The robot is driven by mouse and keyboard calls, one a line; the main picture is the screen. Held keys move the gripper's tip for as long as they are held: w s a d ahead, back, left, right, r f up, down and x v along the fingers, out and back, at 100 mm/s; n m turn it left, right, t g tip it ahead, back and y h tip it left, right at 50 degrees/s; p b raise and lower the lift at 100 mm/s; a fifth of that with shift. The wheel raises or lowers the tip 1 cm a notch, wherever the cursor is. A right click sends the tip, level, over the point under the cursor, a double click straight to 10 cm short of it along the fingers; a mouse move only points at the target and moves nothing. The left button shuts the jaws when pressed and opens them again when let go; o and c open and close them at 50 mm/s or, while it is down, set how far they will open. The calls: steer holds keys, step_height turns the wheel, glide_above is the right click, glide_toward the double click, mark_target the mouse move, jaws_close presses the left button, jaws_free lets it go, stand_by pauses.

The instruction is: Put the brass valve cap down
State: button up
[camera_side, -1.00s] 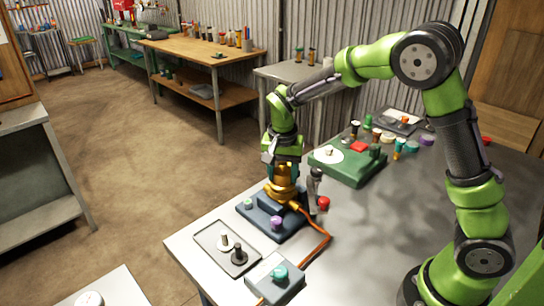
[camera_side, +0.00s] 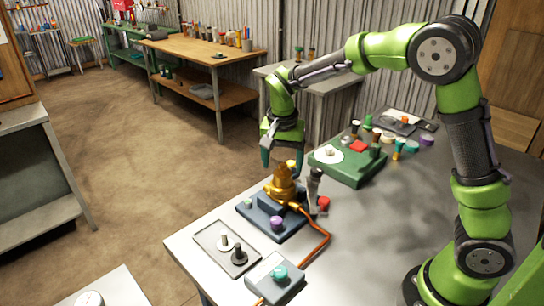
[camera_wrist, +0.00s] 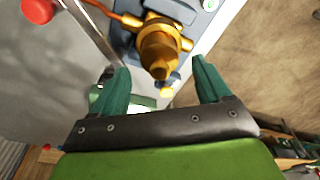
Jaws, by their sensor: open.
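A brass valve (camera_side: 280,187) stands upright on a dark blue base (camera_side: 262,222). Its narrower brass top, which looks like the valve cap (camera_side: 283,171), sits on the body; I cannot make out the seam between them. The brass cap (camera_wrist: 158,52) also shows in the wrist view, ahead of the fingers. My gripper (camera_side: 283,163) is just above the brass top, with its teal fingers apart and nothing held. In the wrist view my gripper (camera_wrist: 159,68) is also open, and the brass part appears between and beyond the fingertips.
An orange hose (camera_side: 322,232) runs from the valve to a grey box (camera_side: 275,284). A grey tray (camera_side: 215,245) with small parts lies in front. A grey post with a red knob (camera_side: 324,203) stands close right. A green block (camera_side: 350,172) is behind.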

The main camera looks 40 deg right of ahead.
mark_target(281, 176)
step_height(281, 176, up, 7)
steer(key=s+a+r+n+t+y, duration=0.1)
steer(key=s+n+t, duration=0.2)
steer(key=s, duration=0.7)
steer(key=s+a+r+n+t+y, duration=0.2)
steer(key=s+n+t, duration=0.1)
steer(key=s, duration=0.7)
steer(key=shift+s+r+n, duration=0.15)
steer(key=shift+r+n, duration=0.1)
steer(key=shift+n, duration=0.35)
